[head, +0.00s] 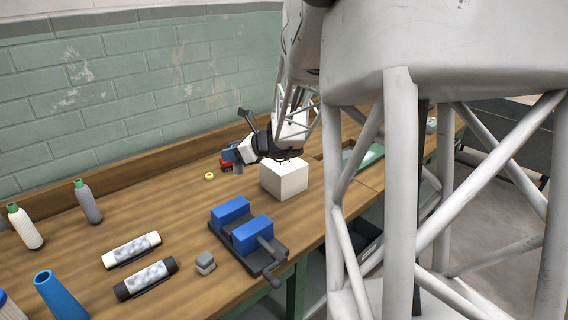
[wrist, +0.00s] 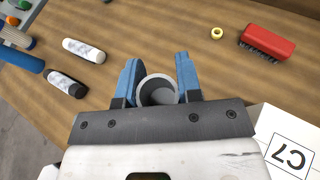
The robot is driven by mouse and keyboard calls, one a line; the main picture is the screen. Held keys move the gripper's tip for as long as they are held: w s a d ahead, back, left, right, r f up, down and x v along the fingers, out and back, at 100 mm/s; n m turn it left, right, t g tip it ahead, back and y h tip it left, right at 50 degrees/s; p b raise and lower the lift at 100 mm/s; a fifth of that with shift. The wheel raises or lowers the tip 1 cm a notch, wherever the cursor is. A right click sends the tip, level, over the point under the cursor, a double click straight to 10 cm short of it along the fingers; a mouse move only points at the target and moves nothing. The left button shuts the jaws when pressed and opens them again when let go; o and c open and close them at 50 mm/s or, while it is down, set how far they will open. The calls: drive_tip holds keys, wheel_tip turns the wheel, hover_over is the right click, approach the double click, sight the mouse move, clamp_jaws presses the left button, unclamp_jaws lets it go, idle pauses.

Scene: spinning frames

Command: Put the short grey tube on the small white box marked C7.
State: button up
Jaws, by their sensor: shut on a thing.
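My gripper (wrist: 158,62), with blue fingers, is shut on the short grey tube (wrist: 160,93), whose open round end faces the wrist camera. In the head view my gripper (head: 232,155) is left of the white box, and the grey tube (head: 238,169) shows below the fingers. The white box (head: 284,179) stands on the bench, right of the tube and apart from it. In the wrist view the box (wrist: 268,127) is at the lower right, partly cut off, with C7 on its top face. I cannot tell the tube's height above the bench.
A red brush (wrist: 268,40) and a yellow ring (wrist: 217,33) lie near the gripper. A vise with blue jaws (head: 240,228) stands in front of the box, with a small grey block (head: 205,262) beside it.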

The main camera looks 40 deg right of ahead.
drive_tip(key=s+d+m+t+h, duration=0.1)
drive_tip(key=s+d+m+h, duration=0.3)
drive_tip(key=s+d, duration=0.7)
drive_tip(key=shift+s+r+t, duration=0.15)
drive_tip(key=shift+s+t, duration=0.15)
drive_tip(key=shift+s, duration=0.2)
drive_tip(key=shift+w, duration=0.1)
hover_over(280, 161)
drive_tip(key=shift+w+d+f, duration=0.1)
drive_tip(key=shift+d+f, duration=0.05)
drive_tip(key=shift+f, duration=0.65)
drive_tip(key=shift+f, duration=1.7)
drive_tip(key=shift+f, duration=0.15)
drive_tip(key=o, duration=0.9)
